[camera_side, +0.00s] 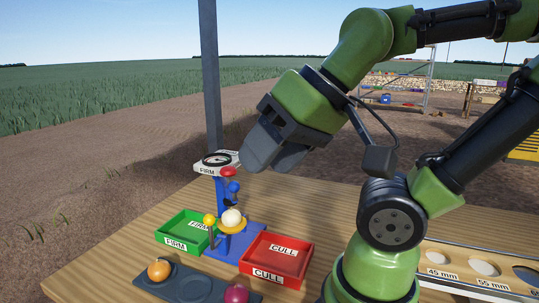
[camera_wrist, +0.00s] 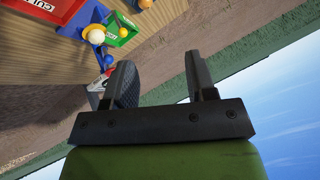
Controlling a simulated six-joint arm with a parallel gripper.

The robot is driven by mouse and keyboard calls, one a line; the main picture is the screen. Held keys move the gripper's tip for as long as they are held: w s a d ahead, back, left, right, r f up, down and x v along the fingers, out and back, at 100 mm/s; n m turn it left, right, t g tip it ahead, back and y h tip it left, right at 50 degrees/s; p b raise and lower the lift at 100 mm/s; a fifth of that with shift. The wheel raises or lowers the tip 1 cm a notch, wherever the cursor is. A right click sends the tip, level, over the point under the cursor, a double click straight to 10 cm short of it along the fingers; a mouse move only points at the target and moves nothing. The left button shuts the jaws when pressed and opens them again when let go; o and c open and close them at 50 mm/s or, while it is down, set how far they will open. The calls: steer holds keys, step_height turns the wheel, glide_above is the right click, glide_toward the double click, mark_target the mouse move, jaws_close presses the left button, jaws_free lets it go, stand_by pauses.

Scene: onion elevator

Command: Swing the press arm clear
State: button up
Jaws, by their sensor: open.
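The press is a blue stand (camera_side: 236,240) on the wooden table, with a white dial head (camera_side: 214,163) marked FIRM on top. A red knob (camera_side: 228,171) sits just under the head, above blue parts of the press. A pale onion (camera_side: 232,217) rests in a yellow cup at its foot, with a yellow ball-topped lever (camera_side: 210,219) to the left. My gripper (camera_side: 265,160) is open and empty, above and right of the head. In the wrist view the open jaws (camera_wrist: 160,68) have nothing between them; the head (camera_wrist: 98,88) lies left of them.
A green FIRM tray (camera_side: 185,247) is left of the press and a red CULL tray (camera_side: 277,280) right. A dark tray (camera_side: 190,284) in front holds an orange onion (camera_side: 159,270) and a purple one (camera_side: 236,294). A grey post (camera_side: 211,80) stands behind the press.

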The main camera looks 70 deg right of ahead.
steer(key=w+d+f+m+g, duration=0.35)
steer(key=w+d+g, duration=0.25)
steer(key=w+d, duration=0.85)
steer(key=shift+n, duration=0.35)
steer(key=x, duration=0.3)
steer(key=d+x, duration=0.1)
steer(key=x, duration=0.2)
steer(key=s+x, duration=0.1)
steer(key=x, duration=0.2)
steer(key=shift+s+d+f, duration=0.1)
steer(key=shift+d+f, duration=0.3)
steer(key=shift+c, duration=0.4)
jaws_close()
